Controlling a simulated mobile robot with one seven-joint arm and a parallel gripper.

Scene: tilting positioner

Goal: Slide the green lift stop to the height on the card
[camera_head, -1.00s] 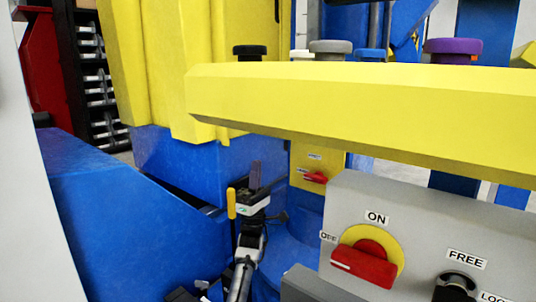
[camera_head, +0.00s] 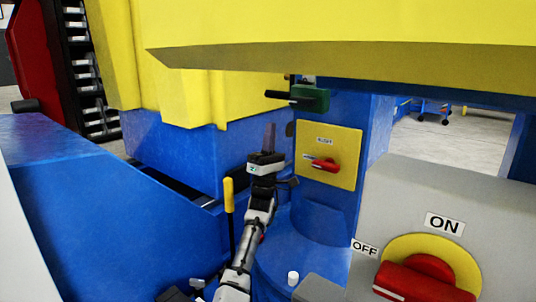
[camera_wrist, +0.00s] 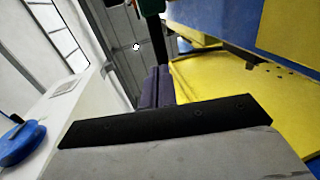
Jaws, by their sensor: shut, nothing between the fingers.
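The green lift stop (camera_head: 312,98) sits on the blue column under the yellow beam. Its black handle (camera_head: 280,95) sticks out to the left. In the wrist view the stop's green block (camera_wrist: 152,6) is cut by the top edge, with a black bar below it. My gripper (camera_head: 269,137) points up with its fingers together and empty. It is below and a little left of the stop, apart from it in the head view. The fingers also show in the wrist view (camera_wrist: 154,88). I cannot make out a height card in either view.
A yellow plate (camera_head: 328,156) with a red switch is on the column right of my gripper. A yellow beam (camera_head: 350,60) crosses overhead. A grey control box (camera_head: 420,195) with a red ON/OFF knob stands at right. A yellow-handled lever (camera_head: 229,195) is left of my arm.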

